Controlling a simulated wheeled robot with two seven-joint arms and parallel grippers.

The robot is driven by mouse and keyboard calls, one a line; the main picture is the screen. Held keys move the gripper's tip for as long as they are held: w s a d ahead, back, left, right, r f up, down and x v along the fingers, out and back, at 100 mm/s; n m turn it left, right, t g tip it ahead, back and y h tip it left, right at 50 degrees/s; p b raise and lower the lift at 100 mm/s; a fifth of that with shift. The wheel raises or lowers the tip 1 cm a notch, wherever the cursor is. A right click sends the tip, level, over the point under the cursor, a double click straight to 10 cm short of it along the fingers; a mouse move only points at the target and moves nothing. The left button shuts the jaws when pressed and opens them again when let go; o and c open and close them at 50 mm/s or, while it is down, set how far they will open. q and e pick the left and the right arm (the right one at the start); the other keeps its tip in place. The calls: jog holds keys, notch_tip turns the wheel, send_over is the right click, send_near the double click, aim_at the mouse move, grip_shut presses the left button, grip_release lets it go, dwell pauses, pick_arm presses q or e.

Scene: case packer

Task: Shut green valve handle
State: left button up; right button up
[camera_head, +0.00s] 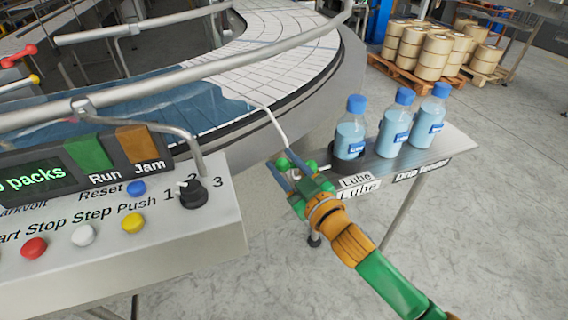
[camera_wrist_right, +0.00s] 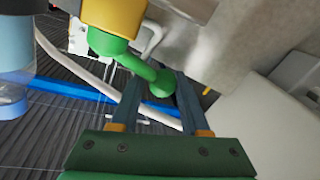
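The green valve handle (camera_head: 282,164) shows at the end of my right gripper (camera_head: 279,160), left of the bottle shelf. In the right wrist view, the green handle (camera_wrist_right: 137,64) angles down from a yellow body to a round knob (camera_wrist_right: 163,83). My right gripper (camera_wrist_right: 157,88) has its two blue-grey fingers apart, with the knob between their tips, closer to the right finger. I cannot tell whether that finger touches it. My left gripper is out of view.
Several blue-capped bottles (camera_head: 393,122) stand on a narrow metal shelf (camera_head: 420,160) just right of my right gripper. A control panel (camera_head: 205,225) is at the left. A curved conveyor (camera_head: 275,55) with rails lies behind.

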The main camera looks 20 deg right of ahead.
jog(key=shift+f, duration=0.1)
grip_shut()
